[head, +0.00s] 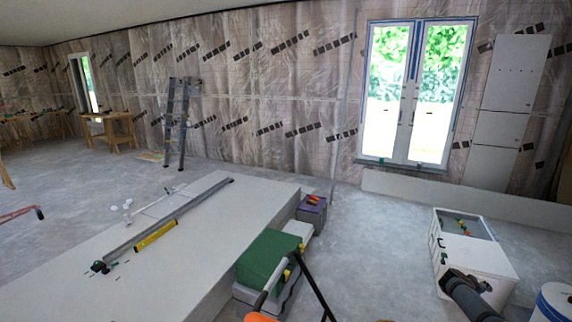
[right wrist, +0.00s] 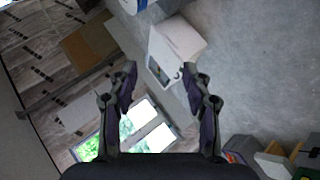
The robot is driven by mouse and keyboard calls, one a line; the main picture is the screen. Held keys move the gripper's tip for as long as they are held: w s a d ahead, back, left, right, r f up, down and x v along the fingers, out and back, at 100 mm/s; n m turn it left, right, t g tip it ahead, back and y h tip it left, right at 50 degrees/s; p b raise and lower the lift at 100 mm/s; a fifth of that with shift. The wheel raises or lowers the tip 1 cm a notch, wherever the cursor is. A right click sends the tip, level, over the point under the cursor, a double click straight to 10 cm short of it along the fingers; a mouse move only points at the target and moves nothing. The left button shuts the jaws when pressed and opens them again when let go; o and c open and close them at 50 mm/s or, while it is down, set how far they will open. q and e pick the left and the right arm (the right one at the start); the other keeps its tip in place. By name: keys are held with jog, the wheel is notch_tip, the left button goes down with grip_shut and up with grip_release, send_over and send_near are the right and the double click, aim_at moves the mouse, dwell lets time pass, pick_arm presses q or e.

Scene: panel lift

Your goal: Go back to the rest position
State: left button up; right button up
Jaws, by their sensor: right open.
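My right gripper (right wrist: 160,75) is open in the right wrist view, with its two dark fingers well apart and nothing between them. A white box with an open top (right wrist: 176,50) shows beyond the fingers, apart from them. In the head view, a dark part (head: 474,298) that looks like the end of my right arm overlaps the front of this white box (head: 482,262). The fingers are hard to make out there. My left gripper is not in view.
A pale board stack (head: 225,215) fills the left foreground, with a yellow level (head: 155,235) on it. A green-topped case (head: 268,255) and a purple box (head: 312,209) stand beside it. A white bucket (head: 553,303) is at lower right. Grey floor between is clear.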

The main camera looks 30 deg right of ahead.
jog(key=s+f+n+t+y, duration=0.1)
jog(key=s+f+n+t, duration=0.2)
jog(key=s+f+n, duration=0.75)
jog(key=s+a+f+m+y, duration=0.2)
jog(key=s+a+f, duration=0.2)
jog(key=a+f, duration=0.55)
jog(key=s+a+f+m+y, duration=0.15)
jog(key=s+a+f, duration=0.25)
jog(key=a+f, duration=0.55)
jog(key=s+a+f+y, duration=0.1)
jog(key=a+f, duration=0.3)
jog(key=a, duration=0.8)
jog(key=s+a+f+m+y, duration=0.1)
jog(key=a+f, duration=0.3)
jog(key=a, duration=0.9)
jog(key=s+a+f+y, duration=0.1)
jog(key=a+f+y, duration=0.2)
jog(key=a, duration=1)
jog(key=shift+s+f+m+g+y, duration=0.35)
jog(key=shift+f+m+g, duration=0.05)
jog(key=shift+f, duration=0.1)
